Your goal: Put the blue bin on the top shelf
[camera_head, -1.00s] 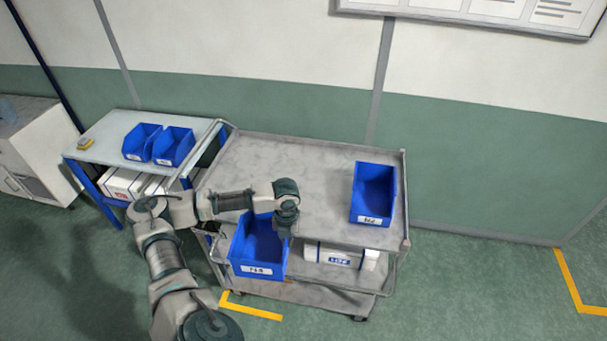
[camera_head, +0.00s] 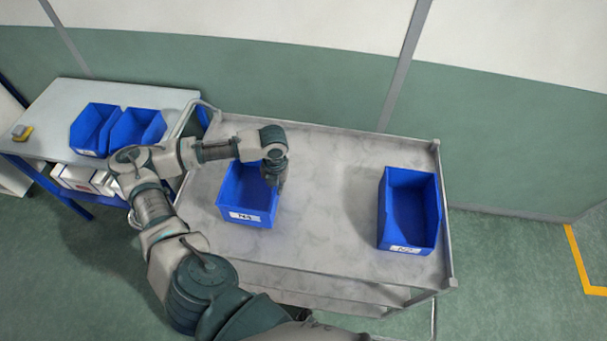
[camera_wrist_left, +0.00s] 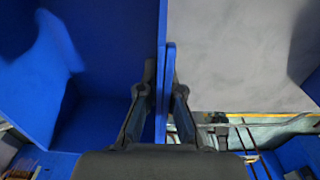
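The held blue bin (camera_head: 247,195) has a white label on its front and is over the left part of the cart's grey top shelf (camera_head: 320,220). I cannot tell if its base touches the shelf. My left gripper (camera_head: 272,182) is at the bin's right wall. In the left wrist view, the gripper's two fingers (camera_wrist_left: 165,85) are closed on both sides of the wall of the blue bin (camera_wrist_left: 95,60). A second blue bin (camera_head: 410,205) stands on the right end of the top shelf. My right gripper is not in view.
A side table (camera_head: 60,110) at the left holds two blue bins (camera_head: 95,130) (camera_head: 137,128) and a small yellow-grey item (camera_head: 21,132). The shelf is clear between the held bin and the right bin. Raised rails edge the cart's ends.

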